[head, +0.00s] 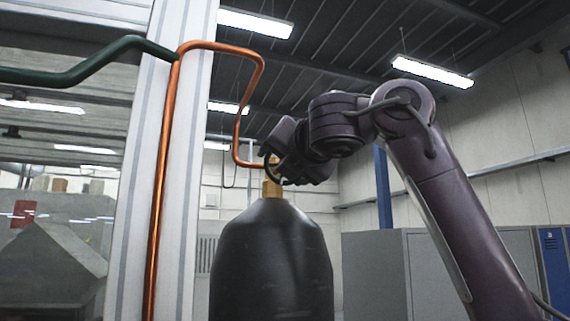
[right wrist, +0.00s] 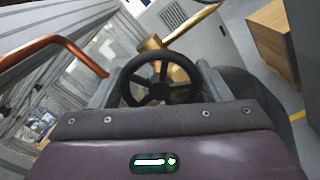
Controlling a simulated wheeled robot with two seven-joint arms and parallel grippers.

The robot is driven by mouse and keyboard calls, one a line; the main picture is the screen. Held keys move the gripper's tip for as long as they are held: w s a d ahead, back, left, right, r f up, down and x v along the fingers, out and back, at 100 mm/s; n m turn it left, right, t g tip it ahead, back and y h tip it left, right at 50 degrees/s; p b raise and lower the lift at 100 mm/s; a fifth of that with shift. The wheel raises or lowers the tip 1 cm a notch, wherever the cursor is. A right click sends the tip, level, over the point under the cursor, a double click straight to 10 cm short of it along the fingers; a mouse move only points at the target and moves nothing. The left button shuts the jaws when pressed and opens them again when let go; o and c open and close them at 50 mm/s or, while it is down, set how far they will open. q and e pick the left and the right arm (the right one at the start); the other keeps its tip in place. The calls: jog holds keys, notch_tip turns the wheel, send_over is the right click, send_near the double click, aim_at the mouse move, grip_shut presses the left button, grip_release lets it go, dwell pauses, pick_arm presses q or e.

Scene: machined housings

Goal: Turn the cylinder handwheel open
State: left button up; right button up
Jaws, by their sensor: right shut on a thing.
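The black gas cylinder (head: 271,262) stands upright in the middle of the head view, with a brass valve (head: 272,188) on its neck. The black spoked handwheel (right wrist: 160,80) shows in the right wrist view, and part of its rim (head: 268,168) shows in the head view. My right gripper (right wrist: 156,84) is shut on the handwheel, with one finger at each side of the rim. In the head view, my right gripper (head: 275,160) reaches the valve from the right and hides most of the wheel. My left gripper is not in view.
An orange copper pipe (head: 163,190) runs up a white post (head: 130,200) and bends down to the valve. A dark green pipe (head: 75,72) crosses at upper left. Grey cabinets (head: 375,270) stand behind at right. A wooden box (right wrist: 272,45) shows in the wrist view.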

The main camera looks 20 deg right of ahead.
jog(key=shift+s+r, duration=0.1)
jog(key=shift+r, duration=0.15)
jog(key=o, duration=0.7)
jog(key=shift+o, duration=1.3)
jog(key=shift+w+f, duration=0.15)
jog(key=shift+w, duration=0.05)
jog(key=s+b, duration=0.5)
jog(key=s, duration=0.2)
jog(key=shift+s, duration=0.4)
jog(key=shift+w+d, duration=0.1)
jog(key=shift+d, duration=0.05)
